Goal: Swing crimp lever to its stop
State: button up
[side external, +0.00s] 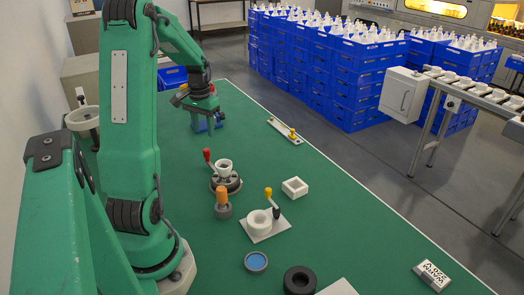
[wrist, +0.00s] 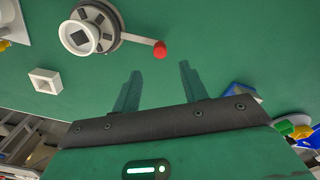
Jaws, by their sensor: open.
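The crimp lever is a pale arm with a red ball knob (side external: 207,154) on a round dark fixture (side external: 226,184) that carries a white cup (side external: 224,166). In the wrist view, the lever arm (wrist: 137,39) points right from the fixture, and its red knob (wrist: 160,50) appears just beyond and between my fingertips. My gripper (wrist: 160,69) is open and empty, with two green fingers apart. In the side view, my gripper (side external: 202,108) hangs above the bench, farther back than the fixture and apart from the lever. The lever's stop cannot be made out.
An orange-handled tool (side external: 222,200) stands close in front of the fixture. A blue bin (side external: 207,124) sits below my gripper. Green bench around the fixture is partly clear.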

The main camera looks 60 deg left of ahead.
jog(key=shift+f, duration=3.9)
grip_shut()
